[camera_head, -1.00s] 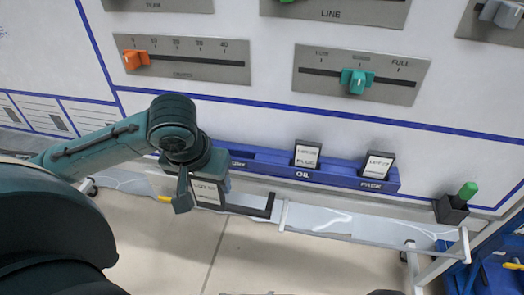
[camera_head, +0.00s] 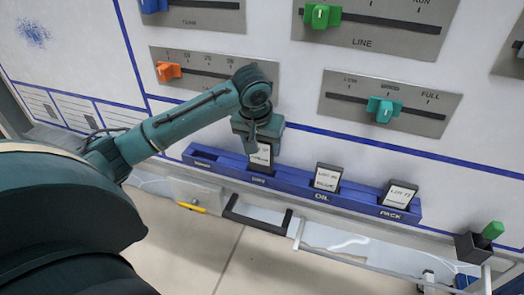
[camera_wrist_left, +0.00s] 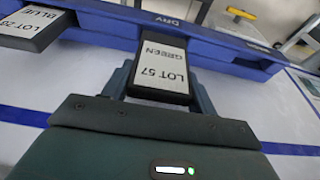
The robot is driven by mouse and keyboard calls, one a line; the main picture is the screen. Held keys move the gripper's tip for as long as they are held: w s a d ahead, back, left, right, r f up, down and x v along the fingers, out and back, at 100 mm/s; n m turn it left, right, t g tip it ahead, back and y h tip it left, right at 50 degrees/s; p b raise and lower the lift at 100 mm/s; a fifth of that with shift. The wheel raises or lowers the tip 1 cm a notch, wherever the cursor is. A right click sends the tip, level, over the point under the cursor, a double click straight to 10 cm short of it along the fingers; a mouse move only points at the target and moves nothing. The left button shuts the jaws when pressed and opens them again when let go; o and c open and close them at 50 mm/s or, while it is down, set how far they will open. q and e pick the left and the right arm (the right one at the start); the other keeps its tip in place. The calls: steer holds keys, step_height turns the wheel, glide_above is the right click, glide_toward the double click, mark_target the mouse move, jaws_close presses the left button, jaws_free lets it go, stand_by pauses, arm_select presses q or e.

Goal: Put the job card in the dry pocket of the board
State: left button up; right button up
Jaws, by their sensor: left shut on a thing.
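The job card (camera_head: 261,154), white with a dark frame, is held upright by my left gripper (camera_head: 262,140) at the second pocket from the left of the blue board (camera_head: 300,191). In the left wrist view the card (camera_wrist_left: 162,65) reads "LOT 57 GREEN" and sits between the fingers of my gripper (camera_wrist_left: 160,88). Its lower end is at the dry pocket (camera_wrist_left: 165,20), labelled "DRY"; how far inside it is, I cannot tell. My right gripper is not in view.
A card (camera_head: 327,178) stands in the oil pocket and another card (camera_head: 399,195) in the pack pocket. The far left pocket (camera_head: 203,157) looks empty. A green marker (camera_head: 492,231) stands in a holder at right. Slider plates with knobs are above the board.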

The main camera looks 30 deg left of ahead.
mark_target(262, 154)
arm_select(q)
steer(key=shift+w+a, duration=0.1)
steer(key=shift+w, duration=0.15)
steer(key=shift+f, duration=1.75)
steer(key=shift+f, duration=0.15)
steer(key=o, duration=1)
steer(key=v, duration=1.2)
steer(key=shift+r, duration=0.2)
steer(key=shift+f, duration=0.1)
